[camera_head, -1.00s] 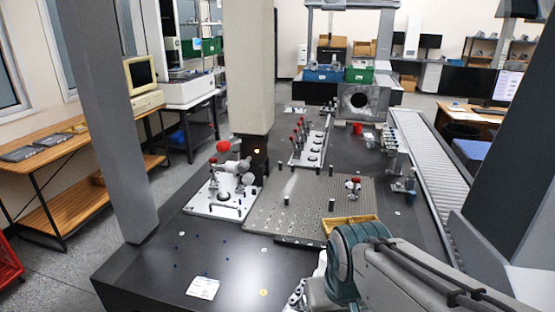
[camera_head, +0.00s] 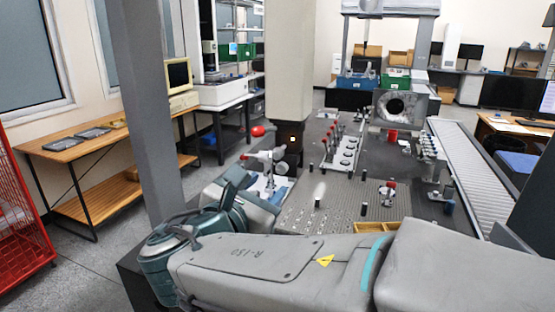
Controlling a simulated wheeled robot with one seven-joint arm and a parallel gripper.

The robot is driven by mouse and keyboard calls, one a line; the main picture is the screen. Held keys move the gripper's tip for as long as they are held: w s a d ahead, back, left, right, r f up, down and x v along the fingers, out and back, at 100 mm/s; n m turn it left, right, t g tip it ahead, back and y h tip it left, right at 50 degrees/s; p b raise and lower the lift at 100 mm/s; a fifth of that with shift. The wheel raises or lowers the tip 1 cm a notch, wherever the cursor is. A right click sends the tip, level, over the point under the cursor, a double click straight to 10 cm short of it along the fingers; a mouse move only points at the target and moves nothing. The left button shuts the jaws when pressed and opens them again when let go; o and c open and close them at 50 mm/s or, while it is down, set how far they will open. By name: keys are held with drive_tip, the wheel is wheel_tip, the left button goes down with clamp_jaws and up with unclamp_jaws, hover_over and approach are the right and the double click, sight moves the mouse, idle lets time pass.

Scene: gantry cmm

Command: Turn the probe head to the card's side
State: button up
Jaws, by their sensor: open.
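A dark probe head (camera_head: 289,147) with a small orange light is at the foot of the beige column. A large red ball (camera_head: 258,131) shows at its left, apparently on a short horizontal stem. Just below is a white and grey fixture (camera_head: 266,159) on a pale plate, partly covered by my arm. My arm reaches across the foreground from the right and bends at the left, its grey end link coming close in front of that fixture. My gripper is hidden behind my arm links. The small white card at the table's front left is also hidden by my arm.
A perforated plate (camera_head: 342,210) with short posts and a red-topped piece (camera_head: 388,190) lies right of the fixture. A grey pillar (camera_head: 150,90) rises at left. A roller conveyor (camera_head: 475,175) runs along the right.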

sight(275, 155)
drive_tip(key=shift+n+t+y, duration=0.3)
drive_tip(key=shift+n+t, duration=0.3)
drive_tip(key=shift+n, duration=0.1)
drive_tip(key=x, duration=0.4)
drive_tip(key=a+r+x, duration=0.1)
drive_tip(key=x, duration=0.3)
drive_tip(key=a+p+x, duration=0.1)
drive_tip(key=x, duration=0.3)
drive_tip(key=shift+w+d+r, duration=0.15)
drive_tip(key=shift+w+d, duration=0.05)
drive_tip(key=shift+w, duration=0.5)
clamp_jaws()
